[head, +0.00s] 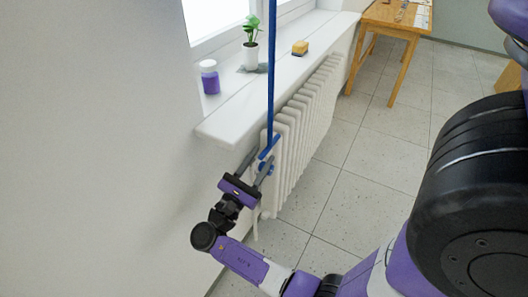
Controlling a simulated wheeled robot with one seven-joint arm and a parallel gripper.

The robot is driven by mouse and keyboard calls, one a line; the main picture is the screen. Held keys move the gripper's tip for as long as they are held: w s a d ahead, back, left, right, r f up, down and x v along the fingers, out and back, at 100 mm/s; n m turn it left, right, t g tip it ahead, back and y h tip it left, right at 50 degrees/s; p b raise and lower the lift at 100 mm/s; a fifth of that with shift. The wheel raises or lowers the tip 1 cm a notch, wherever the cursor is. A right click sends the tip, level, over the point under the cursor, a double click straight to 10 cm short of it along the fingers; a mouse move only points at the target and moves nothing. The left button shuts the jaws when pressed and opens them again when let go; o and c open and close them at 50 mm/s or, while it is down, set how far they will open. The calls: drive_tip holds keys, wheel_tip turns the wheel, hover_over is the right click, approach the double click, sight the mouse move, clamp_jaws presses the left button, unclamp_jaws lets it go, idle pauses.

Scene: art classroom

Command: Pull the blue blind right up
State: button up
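A blue cord or strap (271,70) hangs straight down past the window sill in the head view, with a slanted blue handle piece (268,148) at its lower end. The blind itself is out of view. My gripper (261,158) is at the handle, below the sill and in front of the radiator. Its two grey fingers are spread apart, with the blue piece at their tips. I cannot tell whether they touch it.
The white sill (230,118) juts out above my gripper. It bears a purple jar (209,78), a potted plant (250,50) and a yellow sponge (300,47). A white radiator (308,110) stands close behind. A wooden table (395,18) is farther back; the tiled floor between is clear.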

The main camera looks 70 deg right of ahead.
drive_tip(key=shift+x, duration=1.15)
clamp_jaws()
drive_tip(key=shift+f, duration=0.1)
idle(0.5)
